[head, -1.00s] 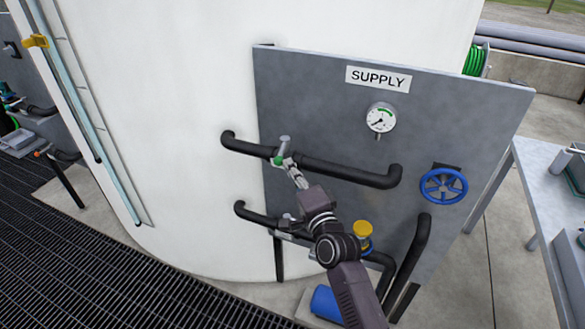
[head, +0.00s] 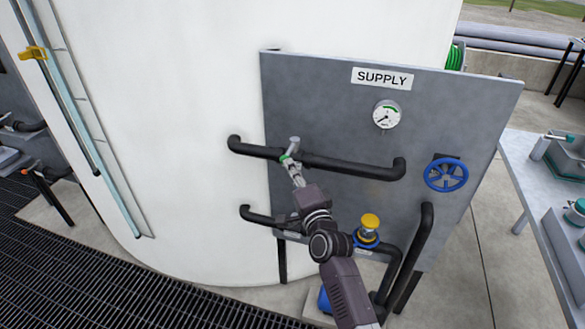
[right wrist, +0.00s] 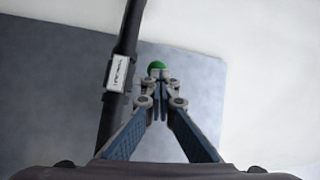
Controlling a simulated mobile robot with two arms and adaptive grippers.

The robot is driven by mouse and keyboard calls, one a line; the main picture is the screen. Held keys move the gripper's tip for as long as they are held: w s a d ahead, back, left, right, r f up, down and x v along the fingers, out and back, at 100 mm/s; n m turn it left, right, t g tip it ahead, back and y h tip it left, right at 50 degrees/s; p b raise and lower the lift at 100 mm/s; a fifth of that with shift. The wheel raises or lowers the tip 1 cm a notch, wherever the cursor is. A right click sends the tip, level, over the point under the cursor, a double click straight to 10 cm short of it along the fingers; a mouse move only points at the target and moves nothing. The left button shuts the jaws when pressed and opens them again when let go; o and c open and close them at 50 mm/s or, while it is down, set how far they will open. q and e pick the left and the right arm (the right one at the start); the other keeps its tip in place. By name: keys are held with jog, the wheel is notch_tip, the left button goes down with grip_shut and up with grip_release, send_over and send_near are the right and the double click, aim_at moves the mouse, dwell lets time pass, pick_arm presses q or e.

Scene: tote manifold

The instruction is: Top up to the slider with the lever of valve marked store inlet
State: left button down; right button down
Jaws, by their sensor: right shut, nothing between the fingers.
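The yellow slider (head: 35,53) sits high on the sight tube (head: 100,150) of the white tank, at the left of the head view. I cannot make out a liquid level in the tube. A valve (head: 293,145) with a grey upright part and a green tip or collar is on the upper black pipe of the panel. My right gripper (head: 288,163) is shut and empty at this valve. In the right wrist view its fingertips (right wrist: 160,82) are close to the green part (right wrist: 156,66); contact is unclear. A small label (right wrist: 117,73) there is unreadable. My left gripper is out of view.
The grey SUPPLY panel (head: 470,110) carries a gauge (head: 387,115), a blue handwheel (head: 446,174) and a lower pipe (head: 262,218). A yellow-topped fitting (head: 370,222) stands near my right arm. A table (head: 515,155) is at right; dark grating (head: 90,285) covers the left floor.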

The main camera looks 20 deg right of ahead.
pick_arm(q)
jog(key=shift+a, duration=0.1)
pick_arm(e)
jog(key=shift+w+a+r, duration=0.1)
jog(key=shift+a+r, duration=0.3)
jog(key=shift+a, duration=0.1)
jog(key=shift+s+a+f+y, duration=0.15)
jog(key=shift+s+f+y, duration=0.15)
jog(key=shift+s, duration=0.05)
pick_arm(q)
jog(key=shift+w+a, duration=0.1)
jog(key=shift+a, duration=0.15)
pick_arm(e)
jog(key=s+d+f, duration=0.1)
jog(key=s+d, duration=0.1)
jog(key=s, duration=0.9)
jog(key=shift+s, duration=0.25)
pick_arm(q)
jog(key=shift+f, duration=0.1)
